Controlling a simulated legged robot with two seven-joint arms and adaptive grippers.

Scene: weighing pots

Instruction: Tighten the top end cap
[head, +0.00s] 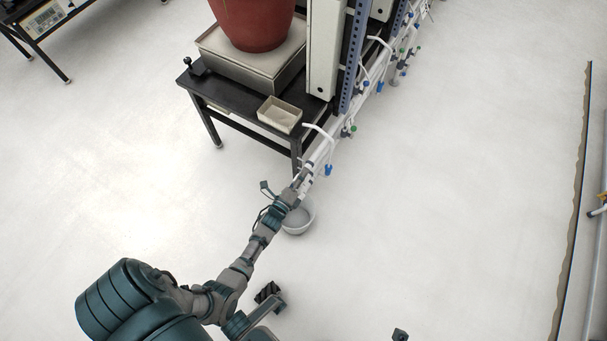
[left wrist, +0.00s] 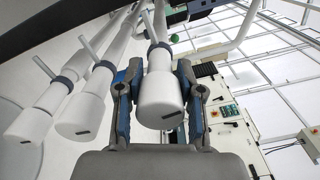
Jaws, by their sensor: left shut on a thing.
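A white end cap (left wrist: 160,98) on the end of a white pipe sits between the two fingers of my left gripper (left wrist: 160,75) in the left wrist view. The fingers are shut on it, one on each side. In the head view my left gripper (head: 302,184) reaches to the near end of the white pipes (head: 320,153), by the table corner. The cap is mostly hidden by the gripper there. Two more white capped pipe ends, a nearer one (left wrist: 82,116) and a farther one (left wrist: 38,122), lie to the left in the wrist view.
A grey-white bucket (head: 300,218) stands on the floor beside my left gripper. A black table (head: 243,122) holds a red pot (head: 254,22) on a scale (head: 250,68) and a small tray (head: 279,114). The floor to the right is clear.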

